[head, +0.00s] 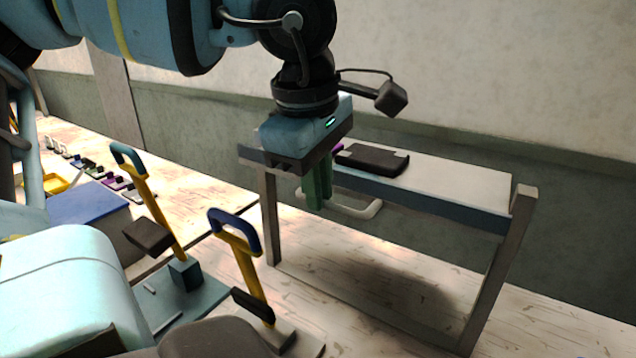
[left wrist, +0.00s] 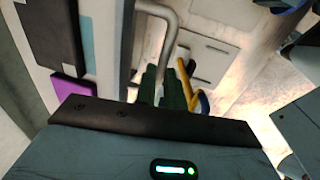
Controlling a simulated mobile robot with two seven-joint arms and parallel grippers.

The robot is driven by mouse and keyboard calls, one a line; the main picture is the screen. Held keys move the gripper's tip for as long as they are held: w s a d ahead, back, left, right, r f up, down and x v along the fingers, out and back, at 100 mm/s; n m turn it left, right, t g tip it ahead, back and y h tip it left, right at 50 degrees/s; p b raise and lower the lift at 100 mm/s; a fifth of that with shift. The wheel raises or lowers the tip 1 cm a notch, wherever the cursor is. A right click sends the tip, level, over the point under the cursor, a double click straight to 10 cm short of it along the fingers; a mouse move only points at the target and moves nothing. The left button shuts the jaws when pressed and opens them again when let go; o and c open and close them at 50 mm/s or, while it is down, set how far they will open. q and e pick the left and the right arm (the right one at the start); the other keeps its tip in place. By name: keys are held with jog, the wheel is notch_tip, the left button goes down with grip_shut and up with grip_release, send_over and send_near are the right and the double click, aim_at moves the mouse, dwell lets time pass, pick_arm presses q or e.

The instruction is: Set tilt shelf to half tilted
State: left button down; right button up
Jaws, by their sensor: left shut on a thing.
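The tilt shelf (head: 455,182) is a pale board with a dark blue front edge, held between grey posts at the right of the head view. Its surface shows from above; I cannot tell its exact tilt. A pale loop handle (head: 362,212) sticks out from its front edge, and it also shows in the left wrist view (left wrist: 171,25). My left gripper (head: 319,203) points down at the shelf's front. Its green fingers (left wrist: 161,88) are shut on the handle near its left end, hiding that part. My right gripper is not in view.
A black case (head: 372,158) and a purple item (head: 337,149) lie on the shelf. Two levers with yellow shafts, one with a teal grip (head: 128,157) and one with a blue grip (head: 236,228), stand left of it. The floor below the shelf looks clear.

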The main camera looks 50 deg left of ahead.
pick_arm(q)
notch_tip(320, 180, down, 4)
jog(key=t+b, duration=0.1)
jog(key=b, duration=0.2)
jog(key=shift+s+r+b, duration=0.1)
jog(key=shift+r+b, duration=0.1)
jog(key=shift+b, duration=0.1)
jog(key=c, duration=1.5)
grip_release()
jog(key=shift+s+d+r+y, duration=0.1)
jog(key=shift+s+y, duration=0.05)
jog(key=shift+y, duration=0.15)
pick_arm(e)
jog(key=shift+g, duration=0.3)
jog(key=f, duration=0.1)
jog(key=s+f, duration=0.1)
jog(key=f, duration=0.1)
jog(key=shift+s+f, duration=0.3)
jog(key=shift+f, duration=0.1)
pick_arm(q)
jog(key=v, duration=0.7)
jog(key=shift+s+r, duration=0.2)
jog(key=shift+r, duration=0.2)
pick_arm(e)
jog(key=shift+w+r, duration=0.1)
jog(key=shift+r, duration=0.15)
